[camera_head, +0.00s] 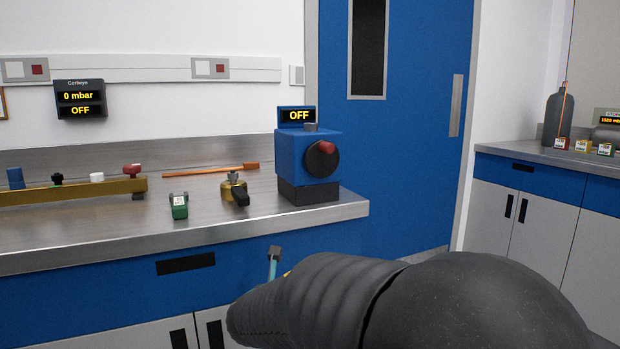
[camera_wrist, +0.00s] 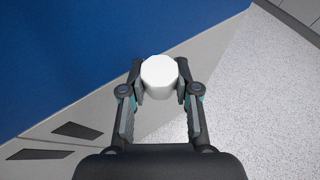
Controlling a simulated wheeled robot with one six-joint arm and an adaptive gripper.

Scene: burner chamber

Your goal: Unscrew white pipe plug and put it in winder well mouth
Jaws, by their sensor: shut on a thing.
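My gripper (camera_wrist: 160,92) is shut on a white, many-sided plug (camera_wrist: 160,73), held between its two fingertips. In the head view only a teal and grey part of my gripper (camera_head: 274,262) shows, below the bench's front edge; my dark arm hides the rest, and the held plug is not visible there. A blue box with a black dial and red knob (camera_head: 308,160), likely the winder, stands near the bench's right end. A short grey round piece (camera_head: 311,127) is on its top; I cannot tell whether this is the well mouth. Its display reads OFF.
On the bench (camera_head: 120,230) are a brass bar (camera_head: 70,190) with blue, black, white and red fittings, a green block (camera_head: 179,206), a brass valve (camera_head: 234,188) and an orange-handled rod (camera_head: 210,170). Another bench (camera_head: 550,157) stands at right. Floor shows below my gripper.

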